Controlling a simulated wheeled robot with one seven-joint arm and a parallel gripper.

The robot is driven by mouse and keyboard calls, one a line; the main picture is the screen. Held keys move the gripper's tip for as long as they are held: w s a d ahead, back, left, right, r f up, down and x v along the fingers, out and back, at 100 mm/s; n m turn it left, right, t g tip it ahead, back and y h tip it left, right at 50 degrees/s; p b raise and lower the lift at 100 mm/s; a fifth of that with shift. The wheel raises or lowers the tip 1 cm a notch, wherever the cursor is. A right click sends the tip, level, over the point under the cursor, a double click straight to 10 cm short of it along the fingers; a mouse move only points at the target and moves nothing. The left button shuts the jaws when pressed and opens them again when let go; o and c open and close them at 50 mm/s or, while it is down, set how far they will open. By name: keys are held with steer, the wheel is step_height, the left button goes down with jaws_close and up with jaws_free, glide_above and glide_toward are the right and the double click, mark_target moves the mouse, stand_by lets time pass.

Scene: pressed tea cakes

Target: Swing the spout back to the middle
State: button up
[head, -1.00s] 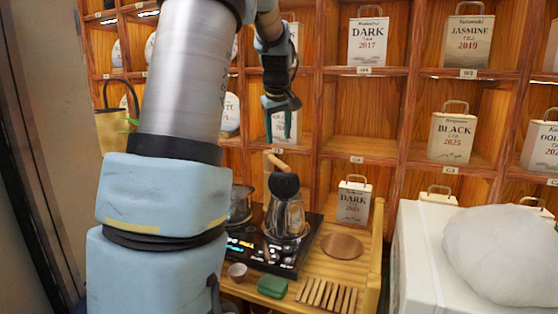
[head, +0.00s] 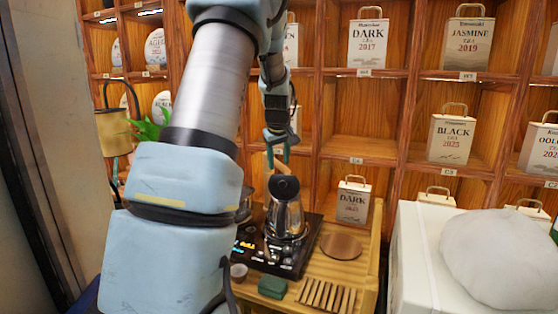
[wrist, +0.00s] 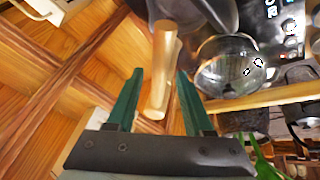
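A dark-topped metal kettle (head: 285,208) stands on a black stove panel (head: 303,258) with lit displays. Its pale wooden handle points to the back; it also shows in the wrist view, where the handle (wrist: 164,62) lies between my fingers in the picture. My gripper (head: 277,160) is open above and behind the kettle. In the wrist view its green fingers (wrist: 159,72) are apart, with a gap to the handle on each side. I cannot clearly make out a separate swinging spout; the kettle and my arm may hide it.
A glass pot (wrist: 228,68) is beside the kettle. A small cup (head: 238,271), a green block (head: 272,287) and a round brown plate (head: 341,247) are close by. A wooden shelf (head: 362,146) with tea packages rises behind. A white box (head: 418,275) stands right.

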jaws_close()
stand_by(1.2)
